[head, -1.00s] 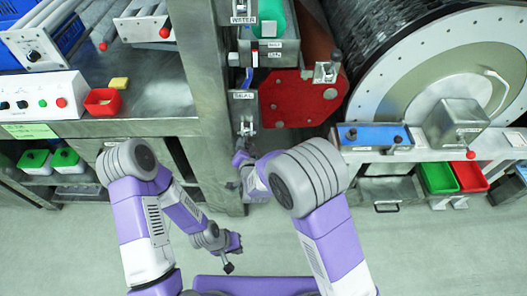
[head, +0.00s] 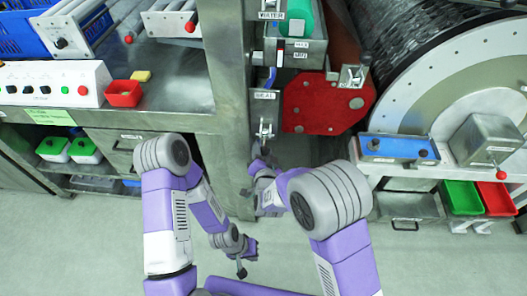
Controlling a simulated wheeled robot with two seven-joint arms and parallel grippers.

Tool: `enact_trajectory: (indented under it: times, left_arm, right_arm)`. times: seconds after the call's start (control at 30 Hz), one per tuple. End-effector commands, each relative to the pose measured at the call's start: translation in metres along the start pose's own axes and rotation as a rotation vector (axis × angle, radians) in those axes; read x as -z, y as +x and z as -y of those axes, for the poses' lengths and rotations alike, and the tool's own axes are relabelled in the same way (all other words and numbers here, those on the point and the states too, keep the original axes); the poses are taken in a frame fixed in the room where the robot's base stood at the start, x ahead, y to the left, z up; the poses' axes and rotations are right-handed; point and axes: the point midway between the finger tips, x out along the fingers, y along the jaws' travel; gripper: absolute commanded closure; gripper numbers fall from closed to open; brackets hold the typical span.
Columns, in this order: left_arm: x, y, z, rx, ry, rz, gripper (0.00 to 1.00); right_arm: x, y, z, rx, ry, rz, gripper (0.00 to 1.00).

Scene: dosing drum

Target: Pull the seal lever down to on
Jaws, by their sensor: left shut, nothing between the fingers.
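The seal lever (head: 266,129) is a small metal lever on the grey post, just below the box with the SEAL label (head: 265,95). Its exact angle is too small to tell. My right gripper (head: 262,156) is just below the lever, close to the post. Its fingers are small and partly hidden by its own wrist, and whether it touches the lever cannot be told. My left gripper (head: 242,272) is lower, over the floor, away from the post; it is shut and empty.
A WATER label (head: 271,15) and a blue lever (head: 271,78) are above the seal box. A red plate (head: 325,105) and the big drum (head: 465,80) stand to the right. A bench with a red bin (head: 123,94) is at left. Floor in front is clear.

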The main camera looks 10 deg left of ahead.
Motion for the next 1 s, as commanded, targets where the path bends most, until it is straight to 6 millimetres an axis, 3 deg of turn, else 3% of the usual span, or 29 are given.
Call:
enact_trajectory:
  times: [0.1, 0.43, 0.8, 1.0]
  left_arm:
    - [0.0, 0.0, 0.0, 0.0, 0.0, 0.0, 1.0]
    - [0.0, -0.001, -0.001, 0.0, 0.0, 0.0, 1.0]
    - [-0.001, -0.013, -0.005, 0.0, 0.0, 0.0, 1.0]
    - [-0.001, -0.015, -0.006, 0.0, 0.0, 0.0, 1.0]
  right_arm:
    - [0.0, 0.0, 0.0, 0.001, 0.0, -0.001, 0.43]
    - [0.002, -0.004, 0.001, 0.002, 0.002, -0.005, 0.43]
    - [0.002, -0.059, 0.002, 0.002, 0.0, -0.002, 0.43]
    - [0.001, -0.075, 0.001, 0.002, 0.0, -0.003, 0.43]
